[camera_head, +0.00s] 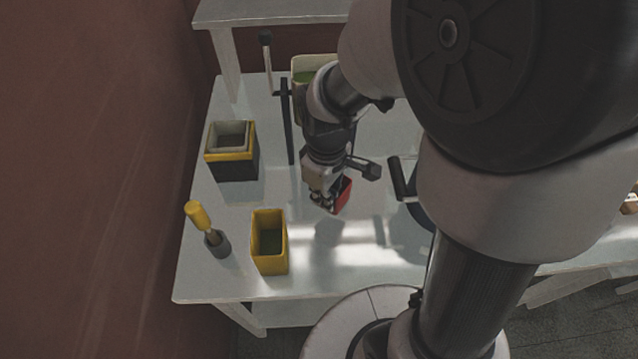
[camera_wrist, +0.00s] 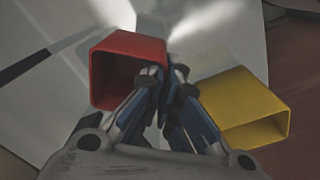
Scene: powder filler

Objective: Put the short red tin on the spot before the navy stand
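The short red tin (camera_head: 343,196) is an open, square-mouthed box. My gripper (camera_head: 326,202) is at its left side. In the wrist view the fingertips (camera_wrist: 165,76) close together on one side wall of the red tin (camera_wrist: 128,58), whose open mouth faces the camera. The tin looks tilted and appears to be above the table, with a shadow nearby. A dark navy, box-like thing (camera_head: 232,173) stands at the left, with yellow and grey square rims on top. A dark blue round thing (camera_head: 421,214) at the right is mostly hidden by my arm. I cannot tell which is the navy stand.
A taller yellow tin (camera_head: 271,262) stands near the front edge; it also shows in the wrist view (camera_wrist: 245,108). A yellow-handled tool (camera_head: 200,218) stands in a grey holder at its left. A dark bar (camera_head: 288,130) and a pale green-filled container (camera_head: 303,65) are behind.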

